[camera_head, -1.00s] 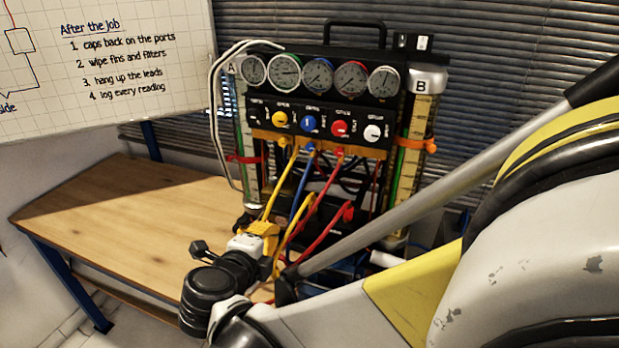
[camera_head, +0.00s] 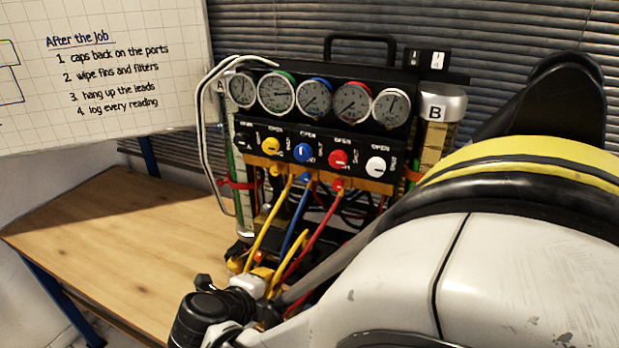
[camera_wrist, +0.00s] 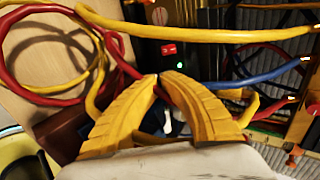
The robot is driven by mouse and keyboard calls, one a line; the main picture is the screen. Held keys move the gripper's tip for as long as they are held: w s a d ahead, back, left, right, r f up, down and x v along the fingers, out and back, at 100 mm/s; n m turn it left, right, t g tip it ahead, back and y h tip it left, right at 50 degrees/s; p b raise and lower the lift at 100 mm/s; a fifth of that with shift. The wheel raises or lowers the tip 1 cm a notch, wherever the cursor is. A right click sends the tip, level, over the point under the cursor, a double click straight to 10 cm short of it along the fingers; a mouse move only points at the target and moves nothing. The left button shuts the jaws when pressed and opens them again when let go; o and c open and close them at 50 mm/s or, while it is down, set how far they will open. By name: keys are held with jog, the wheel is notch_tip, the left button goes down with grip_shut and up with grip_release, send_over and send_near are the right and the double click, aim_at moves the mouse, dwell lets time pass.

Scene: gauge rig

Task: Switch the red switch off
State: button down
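The red switch (camera_wrist: 169,48) shows in the wrist view as a small red rocker with white marks on a dark panel, just beyond my fingertips. A small green light (camera_wrist: 165,67) glows below it. My gripper (camera_wrist: 160,77) has two yellow fingers whose tips come together just below the switch in the picture, with nothing visible between them. I see no clear contact with the switch. In the head view my gripper (camera_head: 284,279) is low in front of the gauge rig (camera_head: 318,118), partly hidden by my arm. The switch cannot be made out there.
Yellow (camera_head: 268,225), blue (camera_head: 297,219) and red (camera_head: 318,232) hoses hang from the rig. Several gauges and coloured knobs sit above. The wooden bench (camera_head: 110,235) is clear at left.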

jog(key=b+x, duration=0.4)
jog(key=x, duration=0.9)
jog(key=shift+r, duration=0.1)
jog(key=shift+w+f+b, duration=0.3)
jog(key=shift+f+b, duration=0.1)
jog(key=shift+b, duration=0.2)
jog(key=shift+r+p, duration=0.5)
jog(key=shift+r, duration=0.3)
